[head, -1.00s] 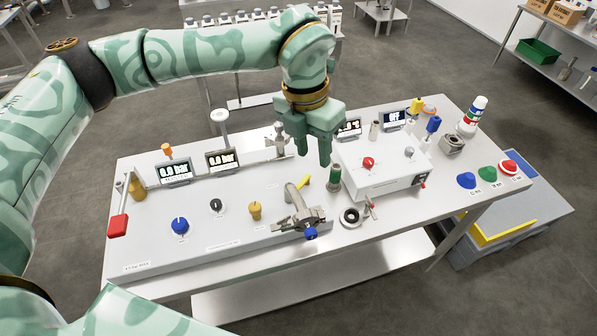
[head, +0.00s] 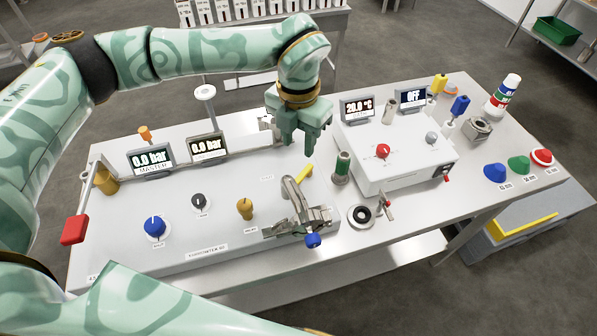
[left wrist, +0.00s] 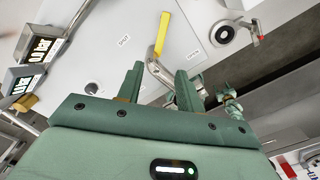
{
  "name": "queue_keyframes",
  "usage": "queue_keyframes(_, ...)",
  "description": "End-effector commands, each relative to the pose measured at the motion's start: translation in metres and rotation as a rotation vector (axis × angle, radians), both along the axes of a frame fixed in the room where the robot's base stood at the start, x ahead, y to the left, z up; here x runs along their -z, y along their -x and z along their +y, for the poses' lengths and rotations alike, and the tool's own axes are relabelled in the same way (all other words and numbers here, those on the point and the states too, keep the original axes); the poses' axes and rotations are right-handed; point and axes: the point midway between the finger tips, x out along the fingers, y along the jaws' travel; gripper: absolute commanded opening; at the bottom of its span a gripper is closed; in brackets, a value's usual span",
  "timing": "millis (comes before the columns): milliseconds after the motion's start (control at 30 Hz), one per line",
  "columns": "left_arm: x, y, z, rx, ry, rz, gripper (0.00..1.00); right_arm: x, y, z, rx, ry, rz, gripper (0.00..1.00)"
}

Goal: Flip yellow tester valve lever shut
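The yellow lever (head: 305,173) is a short bar on the white bench panel, behind the bent metal pipe and clamp (head: 302,205). My left gripper (head: 300,140) points down above the panel, just behind the lever in the head view. Its fingers (left wrist: 160,80) are apart with nothing gripped, and the lever lies beyond their tips. Lever and fingers look apart. My right gripper is not in view.
A green-banded cylinder (head: 342,167) and a white box with a red knob (head: 383,151) stand to the right. Blue (head: 155,227), black and brass knobs sit to the left, with a red-handled lever (head: 74,229) at the left edge. Two pressure displays (head: 151,159) stand behind.

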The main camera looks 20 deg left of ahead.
Motion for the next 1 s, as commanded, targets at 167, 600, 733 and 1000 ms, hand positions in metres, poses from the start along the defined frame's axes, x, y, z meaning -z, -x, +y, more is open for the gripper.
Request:
queue_keyframes(167, 0.050, 0.001, 0.000, 0.000, 0.000, 0.005, 0.36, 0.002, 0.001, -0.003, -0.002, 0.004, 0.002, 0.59)
queue_keyframes(600, 0.113, 0.000, 0.000, 0.001, 0.000, 0.000, 0.36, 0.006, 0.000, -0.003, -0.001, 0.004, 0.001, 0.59)
queue_keyframes(733, 0.114, 0.000, 0.000, 0.001, 0.000, 0.000, 0.36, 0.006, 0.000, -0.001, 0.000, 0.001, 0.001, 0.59)
queue_keyframes(1000, 0.114, 0.000, 0.000, 0.001, 0.000, 0.000, 0.03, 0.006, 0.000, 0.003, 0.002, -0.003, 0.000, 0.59)
